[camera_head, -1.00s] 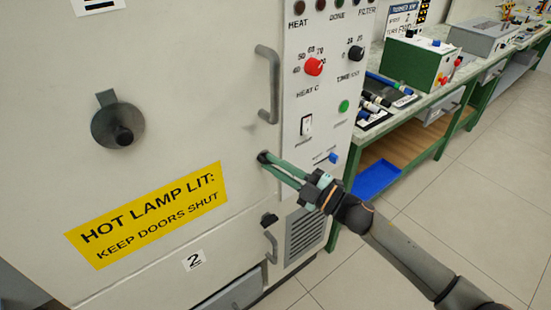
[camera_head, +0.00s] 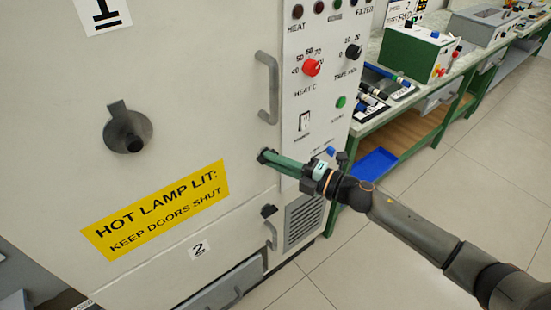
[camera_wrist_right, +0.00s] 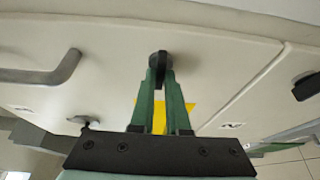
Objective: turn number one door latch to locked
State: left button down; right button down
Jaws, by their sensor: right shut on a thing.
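The number one door (camera_head: 190,80) is the large pale upper door, with a "1" label (camera_head: 102,12) at its upper left. Its dark latch (camera_head: 263,154) is at the door's right edge, below the grey handle. My right gripper (camera_head: 271,158), with green fingers, reaches in from the right and is shut on the latch. In the right wrist view the round latch base (camera_wrist_right: 160,57) shows beyond the fingertips, and its dark grip lies between the two fingers. The fingers cover part of the latch, and I cannot read any lock mark. My left gripper is not in view.
The door's grey handle (camera_head: 270,88) stands out above the latch. A second dark latch (camera_head: 268,210) and handle (camera_head: 271,236) are below, by door 2. The control panel (camera_head: 325,90) with knobs is at the right. A green bench (camera_head: 365,128) stands beyond. Open floor lies right.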

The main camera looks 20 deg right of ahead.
dwell(0.3)
jog(key=c, duration=0.9)
grip_release()
jog(key=b+v, duration=0.2)
jog(key=v, duration=1)
jog(key=shift+s+d, duration=0.2)
jog(key=shift+d, duration=0.05)
jog(key=s+a+f+m+h+p, duration=0.1)
jog(key=s+f+m+h, duration=0.25)
jog(key=f+m, duration=0.35)
jog(key=s+f+m+h+p, duration=0.2)
jog(key=f+m+h, duration=0.3)
jog(key=m, duration=0.4)
jog(key=s+a+f+m+g+h+p, duration=0.1)
jog(key=s+a+f+m+g, duration=0.3)
jog(key=s+a+f+m, duration=0.3)
jog(key=s+f+m, duration=0.1)
jog(key=s+f, duration=0.1)
jog(key=s, duration=0.1)
jog(key=shift+s+f+m, duration=0.3)
jog(key=shift+s+f, duration=0.05)
